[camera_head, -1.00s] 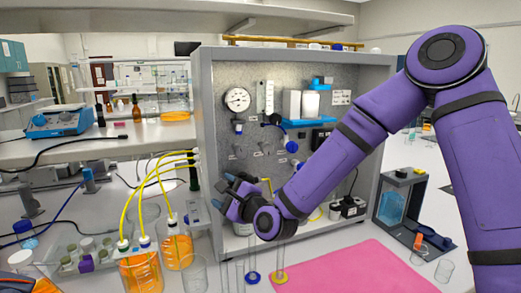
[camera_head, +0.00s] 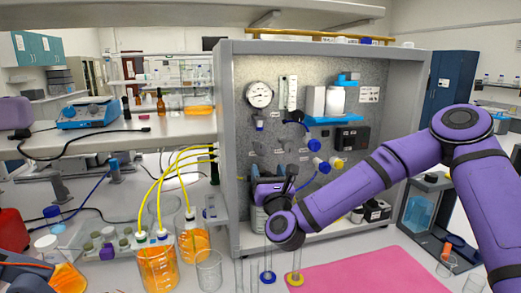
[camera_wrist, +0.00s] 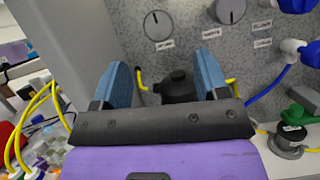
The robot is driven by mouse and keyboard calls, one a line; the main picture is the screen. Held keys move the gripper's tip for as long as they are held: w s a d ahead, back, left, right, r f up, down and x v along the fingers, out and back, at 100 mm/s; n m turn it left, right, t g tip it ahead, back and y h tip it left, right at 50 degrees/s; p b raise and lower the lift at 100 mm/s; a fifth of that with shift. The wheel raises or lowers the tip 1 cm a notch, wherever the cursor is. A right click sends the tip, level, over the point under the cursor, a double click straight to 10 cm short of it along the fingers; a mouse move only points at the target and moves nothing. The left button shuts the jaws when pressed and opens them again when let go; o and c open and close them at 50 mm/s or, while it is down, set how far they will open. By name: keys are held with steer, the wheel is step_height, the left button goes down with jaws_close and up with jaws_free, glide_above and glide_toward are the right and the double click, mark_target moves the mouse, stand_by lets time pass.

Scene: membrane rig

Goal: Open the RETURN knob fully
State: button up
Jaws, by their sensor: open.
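Two round grey knobs with pointer lines show on the panel in the wrist view: a left knob (camera_wrist: 157,25) and a right knob (camera_wrist: 230,11). Small labels sit below them, too small to read, so I cannot tell which is RETURN. My gripper (camera_wrist: 162,75) is open and empty, its blue-grey fingers pointing at the panel below the knobs. The left knob lies beyond the gap between the fingertips; the right one is above the right finger. Neither is touched. In the head view my gripper (camera_head: 272,175) is in front of the panel's lower left part.
A dark capped bottle (camera_wrist: 178,87) with yellow tubes stands beyond the fingers. Blue-and-white valves (camera_head: 314,145) stick out to the right. Orange-filled beakers (camera_head: 157,268) with yellow tubes stand left. Tubes with blue and yellow bases (camera_head: 295,279) stand below my gripper, near a pink mat (camera_head: 365,268).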

mark_target(261, 152)
steer(key=x, duration=1)
steer(key=shift+s, duration=0.1)
steer(key=c, duration=0.9)
